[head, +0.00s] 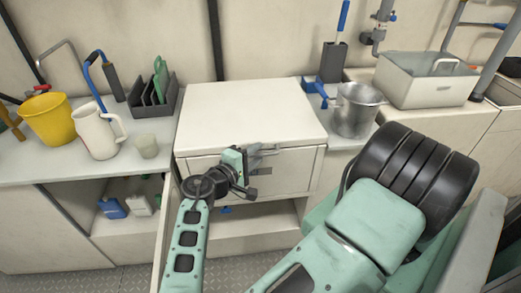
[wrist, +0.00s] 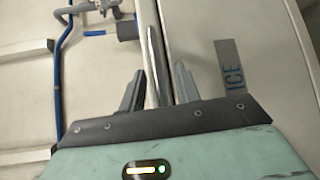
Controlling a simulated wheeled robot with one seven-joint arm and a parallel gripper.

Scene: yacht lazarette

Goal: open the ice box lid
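The ice box (head: 300,172) is a white cabinet in the middle of the head view. Its flat lid (head: 250,110) lies shut on top. My gripper (head: 250,170) is at the upper front of the box, below the lid's front edge. In the wrist view, a thin pale metal bar or lip (wrist: 153,50) runs between my two fingers (wrist: 158,90). The fingers stand apart on either side of it, with small gaps seeming to show. A grey label reading ICE (wrist: 230,67) is to their right. Whether the fingers touch the bar is unclear.
A yellow bucket (head: 48,120), white jug (head: 96,133) and black rack (head: 155,98) stand left of the box. The lid's top is clear. Open shelves are below the counter.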

